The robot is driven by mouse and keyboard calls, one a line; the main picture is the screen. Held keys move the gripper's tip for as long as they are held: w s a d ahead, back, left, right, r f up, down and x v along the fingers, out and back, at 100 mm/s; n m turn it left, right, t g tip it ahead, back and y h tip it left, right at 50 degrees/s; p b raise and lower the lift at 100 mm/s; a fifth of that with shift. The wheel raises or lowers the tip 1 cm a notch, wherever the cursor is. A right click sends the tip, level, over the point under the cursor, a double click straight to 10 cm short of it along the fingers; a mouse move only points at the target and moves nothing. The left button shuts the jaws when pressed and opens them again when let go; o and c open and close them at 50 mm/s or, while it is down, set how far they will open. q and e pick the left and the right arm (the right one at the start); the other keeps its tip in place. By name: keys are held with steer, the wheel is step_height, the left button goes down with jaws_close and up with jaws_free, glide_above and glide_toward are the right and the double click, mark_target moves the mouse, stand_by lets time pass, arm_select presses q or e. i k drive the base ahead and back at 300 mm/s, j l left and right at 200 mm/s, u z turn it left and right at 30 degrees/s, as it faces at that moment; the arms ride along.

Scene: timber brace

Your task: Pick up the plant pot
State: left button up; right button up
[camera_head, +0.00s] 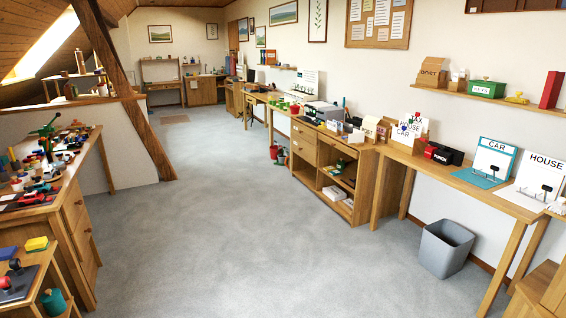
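Neither of my grippers is in view.
Wide grey carpet (210,210) lies open in the middle. A grey waste bin (445,250) stands under the right desk (515,206). A cluttered workbench (85,215) and a slanted timber brace (130,100) bound the left side. A low cabinet (335,165) lines the right.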

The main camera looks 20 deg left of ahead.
mark_target(283, 159)
steer(key=i+j+u, duration=0.25)
steer(key=i+u, duration=0.2)
steer(key=i+j+u, duration=0.1)
steer(key=i+u, duration=1.1)
steer(key=i, duration=1.8)
steer(key=i+z, duration=0.2)
steer(key=i, duration=0.5)
steer(key=i+z, duration=0.25)
steer(key=i, duration=0.5)
steer(key=i+j+z, duration=0.2)
steer(key=i, duration=0.5)
steer(key=i+z, duration=0.15)
steer(key=i, duration=2.2)
steer(key=i+j+z, duration=0.1)
steer(key=i+z, duration=0.35)
steer(key=i+j+z, duration=0.45)
steer(key=i, duration=0.2)
steer(key=i+j+z, duration=0.45)
steer(key=i+l, duration=0.05)
